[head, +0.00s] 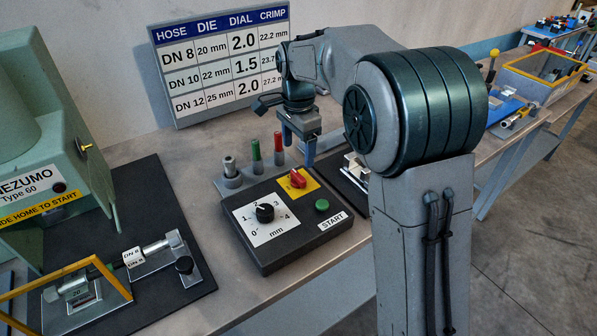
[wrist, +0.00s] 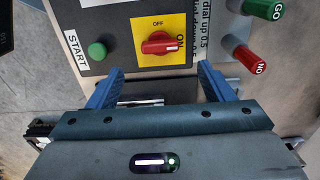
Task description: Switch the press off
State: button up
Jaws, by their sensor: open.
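The press's red rotary switch (head: 298,179) sits on a yellow plate (head: 312,186) at the back right of the black control box (head: 262,262). In the wrist view the red switch (wrist: 160,43) has its white mark pointing right, towards the word ON; OFF is printed above the knob. My gripper (head: 298,154) is above and just behind the switch in the head view. Its blue fingers are open and empty (wrist: 161,72), apart from the knob, which shows just beyond and between the tips in the wrist view.
A green START button (head: 322,205) and a black dial (head: 265,212) share the box. Green and red pegs (head: 278,148) stand behind it, close to my gripper. The green press (head: 30,130) is at left, with a hose assembly (head: 130,258) before it. A chart (head: 222,62) stands behind.

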aim_at(298, 175)
notch_tip(298, 175, down, 8)
jog(key=shift+f, duration=0.2)
jog(key=c, duration=1)
